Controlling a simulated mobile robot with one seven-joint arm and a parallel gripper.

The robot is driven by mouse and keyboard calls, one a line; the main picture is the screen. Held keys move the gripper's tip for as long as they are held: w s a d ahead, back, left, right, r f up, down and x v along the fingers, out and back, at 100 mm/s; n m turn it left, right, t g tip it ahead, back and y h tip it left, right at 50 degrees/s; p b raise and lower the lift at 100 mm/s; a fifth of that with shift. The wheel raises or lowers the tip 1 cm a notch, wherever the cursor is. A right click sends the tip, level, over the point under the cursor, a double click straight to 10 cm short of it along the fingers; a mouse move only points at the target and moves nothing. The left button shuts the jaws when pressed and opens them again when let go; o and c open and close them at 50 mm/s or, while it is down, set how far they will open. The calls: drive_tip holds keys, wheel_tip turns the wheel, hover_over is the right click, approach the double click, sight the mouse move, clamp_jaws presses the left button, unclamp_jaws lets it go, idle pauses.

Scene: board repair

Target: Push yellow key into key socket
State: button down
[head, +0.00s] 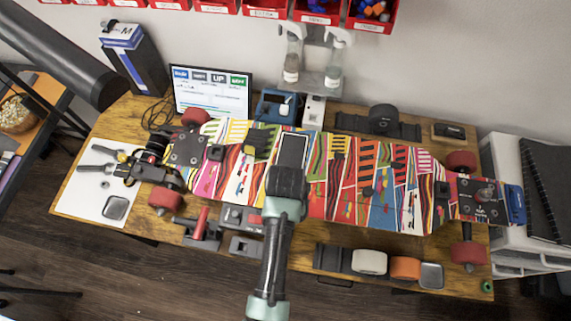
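A colorful skateboard deck (340,180) lies wheels-out across the wooden workbench. A small dark-yellow piece (260,142) sits on the deck, left of my arm's end; it may be the yellow key, but it is too small to be sure. I cannot pick out the key socket for certain; a small black block (215,153) sits on the deck further left. My gripper (292,150) is over the middle of the deck, just right of the dark-yellow piece. Its fingertips are hidden, so I cannot tell whether it is open or holds anything.
A truck with red wheels (165,198) is at the board's left end. A white mat (98,200) with tools lies left. A vise-like tool (203,225) and spare wheels (370,262) line the front edge. A small screen (211,92) and a blue device (276,105) stand behind.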

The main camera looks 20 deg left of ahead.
drive_tip(key=shift+f, duration=0.35)
idle(0.3)
drive_tip(key=shift+c, duration=1.4)
unclamp_jaws()
drive_tip(key=shift+r, duration=0.2)
drive_tip(key=shift+r+p, duration=0.3)
drive_tip(key=shift+p, duration=0.2)
drive_tip(key=shift+r+p, duration=1.05)
drive_tip(key=shift+p, duration=0.25)
wheel_tip(320, 180, up, 6)
drive_tip(key=p, duration=0.6)
